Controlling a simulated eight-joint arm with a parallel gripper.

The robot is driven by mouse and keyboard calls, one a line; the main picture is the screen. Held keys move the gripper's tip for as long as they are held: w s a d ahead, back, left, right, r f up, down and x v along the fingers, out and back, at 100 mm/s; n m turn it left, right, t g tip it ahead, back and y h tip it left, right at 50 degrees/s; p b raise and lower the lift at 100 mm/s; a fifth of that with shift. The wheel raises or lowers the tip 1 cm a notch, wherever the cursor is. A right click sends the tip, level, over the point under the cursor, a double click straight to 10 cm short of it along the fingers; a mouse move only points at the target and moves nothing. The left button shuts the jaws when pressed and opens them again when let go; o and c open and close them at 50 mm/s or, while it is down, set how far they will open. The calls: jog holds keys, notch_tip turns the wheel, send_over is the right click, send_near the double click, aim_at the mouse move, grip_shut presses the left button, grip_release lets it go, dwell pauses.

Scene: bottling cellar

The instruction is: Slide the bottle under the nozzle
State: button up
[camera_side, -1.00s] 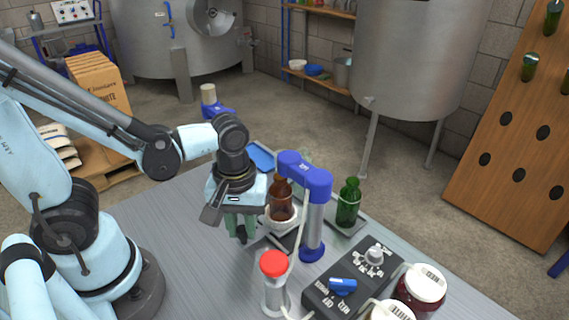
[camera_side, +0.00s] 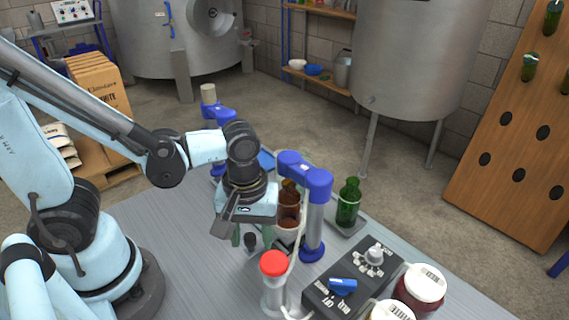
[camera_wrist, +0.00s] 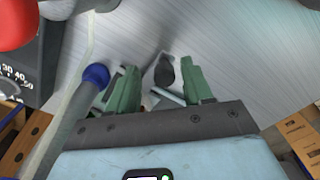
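The brown bottle (camera_side: 289,212) stands upright beside the blue-headed nozzle stand (camera_side: 305,170), its neck close to the head and partly covered by it. A pale band shows around its lower part. My gripper (camera_side: 248,238) is low over the table, just left of the bottle. It partly overlaps the bottle's left side; I cannot tell whether they touch. In the wrist view my gripper's green fingers (camera_wrist: 163,90) are apart, with no bottle visible between them. A small dark object (camera_wrist: 164,72) shows between and beyond the fingertips. The bottle is not recognisable in the wrist view.
A red-capped cylinder (camera_side: 273,278) and a dark control box (camera_side: 345,285) stand in front of the nozzle stand. A green bottle (camera_side: 348,203) stands on a tray to the right. Jars (camera_side: 420,288) are at the front right.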

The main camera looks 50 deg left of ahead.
jog(key=shift+r, duration=0.15)
notch_tip(320, 180, up, 12)
dwell(0.9)
jog(key=w+a+f+m+t, duration=0.2)
jog(key=w+a+m+t, duration=0.4)
jog(key=a+m+t, duration=0.1)
jog(key=shift+a+f+m, duration=0.25)
jog(key=shift+a+m, duration=0.5)
jog(key=shift+m, duration=0.25)
